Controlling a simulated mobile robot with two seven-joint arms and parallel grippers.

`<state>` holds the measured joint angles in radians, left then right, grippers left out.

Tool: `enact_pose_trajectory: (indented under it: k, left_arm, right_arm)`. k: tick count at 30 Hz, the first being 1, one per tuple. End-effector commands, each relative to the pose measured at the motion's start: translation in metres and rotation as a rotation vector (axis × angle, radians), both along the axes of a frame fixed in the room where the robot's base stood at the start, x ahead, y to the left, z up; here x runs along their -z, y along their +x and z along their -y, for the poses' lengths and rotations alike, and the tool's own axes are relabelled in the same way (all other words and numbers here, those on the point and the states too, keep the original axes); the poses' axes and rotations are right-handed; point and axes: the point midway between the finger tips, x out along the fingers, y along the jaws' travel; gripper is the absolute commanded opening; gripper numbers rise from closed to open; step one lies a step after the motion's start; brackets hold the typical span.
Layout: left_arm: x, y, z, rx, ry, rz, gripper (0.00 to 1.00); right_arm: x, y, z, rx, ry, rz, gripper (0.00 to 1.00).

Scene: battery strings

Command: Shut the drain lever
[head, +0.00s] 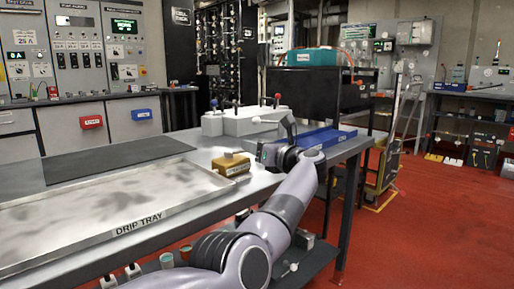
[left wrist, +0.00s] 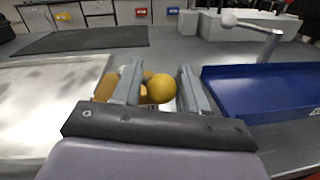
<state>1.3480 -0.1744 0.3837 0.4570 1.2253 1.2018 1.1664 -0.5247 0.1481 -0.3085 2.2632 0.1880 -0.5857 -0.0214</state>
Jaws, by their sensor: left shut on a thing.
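My left gripper (head: 264,154) is low over the grey bench, just right of a brass-yellow block (head: 231,166). In the left wrist view its two fingers (left wrist: 160,86) stand either side of a yellow ball knob (left wrist: 160,89), shut on it. I take this knob for the end of the drain lever; its rod and angle are hidden. The yellow block (left wrist: 106,88) shows partly behind the left finger. A separate lever with a white ball (left wrist: 228,19) stands beyond, upper right; the ball also shows in the head view (head: 256,120). My right gripper is out of view.
The shallow drip tray (head: 120,210) lies left of the gripper. A blue tray (left wrist: 255,92) lies close to its right. A pale block with small levers (head: 240,121) stands behind. A dark mat (head: 115,156) lies at the back left.

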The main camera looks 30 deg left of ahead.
Motion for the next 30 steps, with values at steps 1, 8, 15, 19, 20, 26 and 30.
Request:
enact_pose_trajectory:
  k: [1,8,15,19,20,26,30]
  left_arm:
    - [0.001,0.000,-0.003,0.001,-0.008,0.006,0.53]
    - [0.002,0.000,-0.002,-0.001,-0.005,0.001,0.71]
    - [0.002,-0.002,0.004,-0.001,-0.003,0.000,0.71]
    - [0.002,-0.006,0.016,0.000,-0.005,0.000,0.71]
    - [0.002,-0.007,0.019,0.000,-0.005,0.000,0.71]
    - [0.001,-0.018,0.046,0.001,-0.006,0.001,0.71]
    - [0.001,-0.024,0.060,0.000,-0.005,0.001,0.71]
  right_arm:
    - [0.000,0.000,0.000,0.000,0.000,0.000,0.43]
    - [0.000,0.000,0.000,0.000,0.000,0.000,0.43]
    - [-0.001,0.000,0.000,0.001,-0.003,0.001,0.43]
    - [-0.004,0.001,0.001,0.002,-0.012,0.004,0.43]
    - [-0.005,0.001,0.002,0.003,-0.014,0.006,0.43]
    - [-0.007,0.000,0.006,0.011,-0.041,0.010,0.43]
    - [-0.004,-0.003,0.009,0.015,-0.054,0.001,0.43]
